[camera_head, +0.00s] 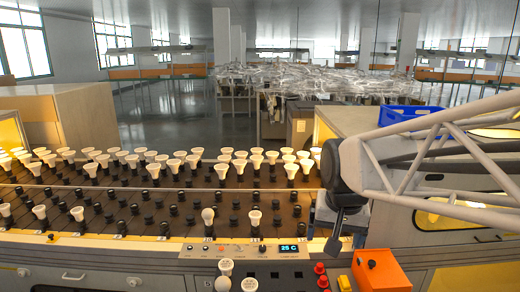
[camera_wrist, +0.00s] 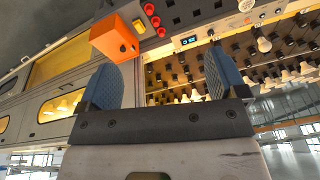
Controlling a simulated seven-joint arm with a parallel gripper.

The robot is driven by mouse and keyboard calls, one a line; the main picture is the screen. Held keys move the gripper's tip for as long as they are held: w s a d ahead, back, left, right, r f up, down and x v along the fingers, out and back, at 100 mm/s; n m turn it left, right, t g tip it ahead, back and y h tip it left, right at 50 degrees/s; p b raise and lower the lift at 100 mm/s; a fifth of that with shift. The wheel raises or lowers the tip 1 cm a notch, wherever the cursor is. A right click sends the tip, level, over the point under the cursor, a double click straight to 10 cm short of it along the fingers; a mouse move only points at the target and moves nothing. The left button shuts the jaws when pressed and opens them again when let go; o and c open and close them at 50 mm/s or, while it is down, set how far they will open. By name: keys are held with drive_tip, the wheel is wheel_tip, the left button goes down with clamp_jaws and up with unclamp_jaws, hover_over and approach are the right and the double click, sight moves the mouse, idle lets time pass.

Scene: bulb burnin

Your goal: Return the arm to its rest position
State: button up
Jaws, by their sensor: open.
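My gripper (camera_head: 336,240) hangs from the end of my arm at the right of the head view, fingers pointing down. It is in front of the rack's right end. In the wrist view my gripper (camera_wrist: 158,62) has two blue pads wide apart with nothing between them. The burn-in rack (camera_head: 130,209) holds rows of white bulbs (camera_head: 255,217) in dark sockets, and several sockets are empty. The rack is tilted and partly hidden behind my arm at the right.
An orange box (camera_head: 381,271) stands on the front ledge near my gripper, beside red buttons (camera_head: 320,268) and a lit display (camera_head: 289,248). A blue crate (camera_head: 405,114) sits behind my arm. Open space lies above the rack.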

drive_tip(key=s+d+f+n, duration=0.1)
drive_tip(key=s+f, duration=0.1)
drive_tip(key=s, duration=0.5)
drive_tip(key=s+d+f+n, duration=0.1)
drive_tip(key=s+d+f, duration=0.1)
drive_tip(key=s, duration=0.5)
drive_tip(key=shift+f, duration=0.2)
